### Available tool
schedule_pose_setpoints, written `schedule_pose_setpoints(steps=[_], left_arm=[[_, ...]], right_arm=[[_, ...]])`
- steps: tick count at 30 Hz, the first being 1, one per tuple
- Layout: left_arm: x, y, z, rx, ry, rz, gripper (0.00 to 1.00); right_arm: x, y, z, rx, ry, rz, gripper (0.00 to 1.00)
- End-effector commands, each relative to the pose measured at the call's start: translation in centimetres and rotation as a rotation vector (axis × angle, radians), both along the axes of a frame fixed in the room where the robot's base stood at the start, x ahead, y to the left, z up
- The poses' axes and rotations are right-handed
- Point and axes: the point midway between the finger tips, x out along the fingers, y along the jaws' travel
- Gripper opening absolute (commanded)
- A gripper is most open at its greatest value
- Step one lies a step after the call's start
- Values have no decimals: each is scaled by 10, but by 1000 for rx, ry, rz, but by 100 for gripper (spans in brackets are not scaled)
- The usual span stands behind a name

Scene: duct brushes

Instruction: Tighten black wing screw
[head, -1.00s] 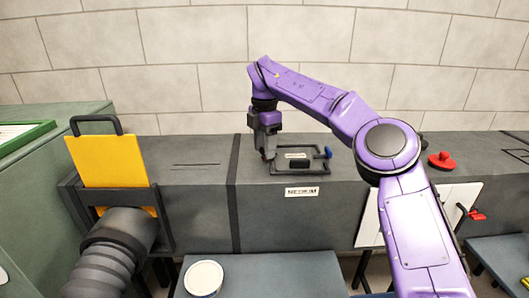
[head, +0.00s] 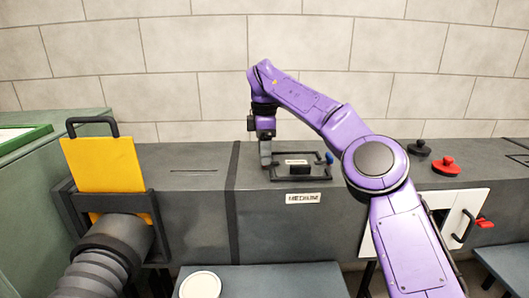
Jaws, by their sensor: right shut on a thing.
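My right gripper (head: 267,160), on the purple arm, points down at the left side of a dark rectangular frame (head: 318,179) on top of the grey duct. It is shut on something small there. This is likely the black wing screw, but the gripper hides it, so its angle cannot be told. A blue wing screw (head: 329,157) stands at the frame's right side. A black block (head: 300,169) sits inside the frame. My left gripper is not in view.
The duct bears a "MEDIUM" label (head: 303,198). A yellow plate (head: 105,165) with a black handle stands in a slot at left, above a ribbed hose (head: 110,255). A black knob (head: 419,148) and red knob (head: 446,166) are at right. A white round lid (head: 200,285) lies below.

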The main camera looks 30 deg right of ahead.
Motion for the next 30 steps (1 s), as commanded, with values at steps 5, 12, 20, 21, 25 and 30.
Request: schedule_pose_setpoints(steps=[5,12,20,21,25,30], left_arm=[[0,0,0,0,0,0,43],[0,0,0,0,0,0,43],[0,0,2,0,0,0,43],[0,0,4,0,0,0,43],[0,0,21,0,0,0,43],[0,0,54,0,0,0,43]], right_arm=[[0,0,2,-1,-5,0,18],[0,0,2,-1,-4,0,74],[0,-1,3,-1,-3,-1,74],[0,-1,7,-1,-3,-2,74],[0,-1,34,-3,-4,-3,74],[1,0,80,-4,-3,-3,74]])
